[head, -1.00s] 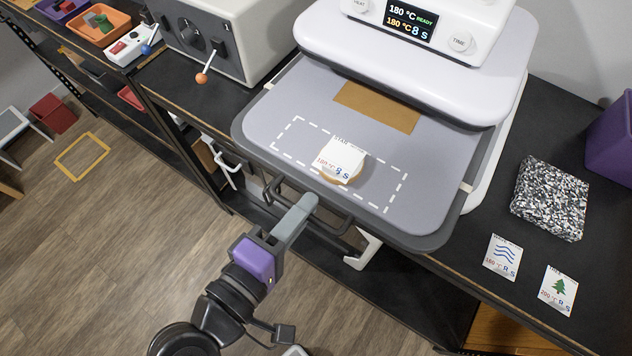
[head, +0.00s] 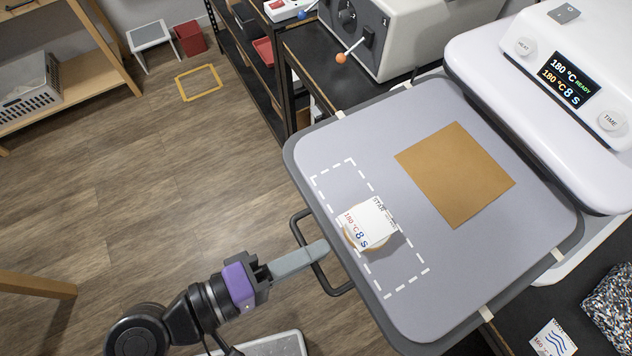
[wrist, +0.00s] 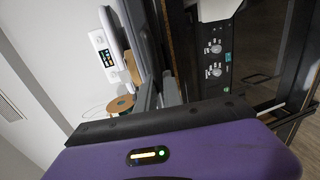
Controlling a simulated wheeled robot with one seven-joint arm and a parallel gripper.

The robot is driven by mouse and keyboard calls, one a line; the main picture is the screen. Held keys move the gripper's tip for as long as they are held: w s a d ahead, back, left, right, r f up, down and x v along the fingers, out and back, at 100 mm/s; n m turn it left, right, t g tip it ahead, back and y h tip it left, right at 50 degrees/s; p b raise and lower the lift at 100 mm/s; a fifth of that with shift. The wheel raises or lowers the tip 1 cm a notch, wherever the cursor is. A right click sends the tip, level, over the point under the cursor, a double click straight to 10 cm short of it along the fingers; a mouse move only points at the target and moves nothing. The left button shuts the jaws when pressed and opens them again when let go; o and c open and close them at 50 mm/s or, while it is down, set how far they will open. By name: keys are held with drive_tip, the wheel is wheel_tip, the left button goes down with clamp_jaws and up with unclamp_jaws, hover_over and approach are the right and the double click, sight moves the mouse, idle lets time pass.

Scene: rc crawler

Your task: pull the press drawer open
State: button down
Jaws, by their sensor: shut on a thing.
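The press drawer (head: 420,290) is a grey tray with a dark rim, pulled out from under the white press (head: 480,60). A dark bar handle (head: 297,226) stands out from its front edge. My gripper (head: 318,250) is shut on the handle, its grey fingers reaching it from the lower left. On the drawer lie a brown square sheet (head: 455,175) and a white card marked STAR, 180 °C, 8 s (head: 368,222), resting on a round tan piece inside a dashed white outline. In the wrist view my gripper's purple body fills the bottom, and the grip itself is hard to make out.
The press display (head: 570,80) reads 180 °C READY and 180 °C 8 s. A grey machine with an orange-knobbed lever (head: 341,57) stands behind the drawer. A wave card (head: 553,340) and a speckled block (head: 612,305) lie at right. The wooden floor at left is open.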

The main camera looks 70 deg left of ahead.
drive_tip(key=shift+f, duration=0.1)
drive_tip(key=c, duration=1.5)
unclamp_jaws()
drive_tip(key=v, duration=0.7)
drive_tip(key=shift+s+b, duration=0.35)
drive_tip(key=shift+b, duration=0.05)
